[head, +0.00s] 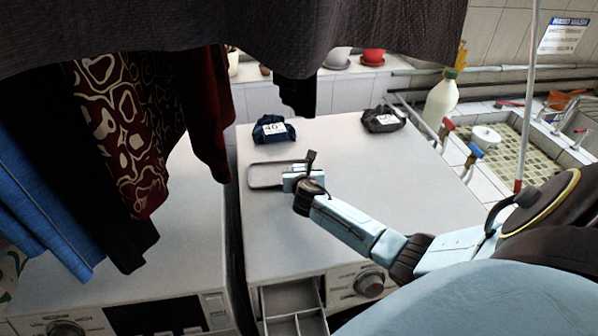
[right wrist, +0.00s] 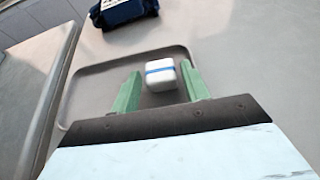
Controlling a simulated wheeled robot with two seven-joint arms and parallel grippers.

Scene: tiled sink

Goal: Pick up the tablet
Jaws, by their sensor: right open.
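The tablet (right wrist: 160,75) is a small white block with a blue band, lying in a shallow grey tray. It shows in the right wrist view. In the head view my right gripper hides it. The tray (head: 262,182) sits on the white machine's top, and its rim also shows in the right wrist view (right wrist: 66,102). My right gripper (head: 298,172) is open over the tray. Its green fingers stand on either side of the tablet in the right wrist view, the right finger closer. I cannot tell whether either touches it. My left gripper is not in view.
A dark blue bundle (head: 272,131) and a dark grey bundle (head: 383,119) lie on the machine top (head: 340,150). Hanging clothes (head: 120,130) cover the upper left. A compartment drawer (head: 292,303) is open at the machine's front. A tiled sink (head: 525,140) and bottle (head: 440,100) are right.

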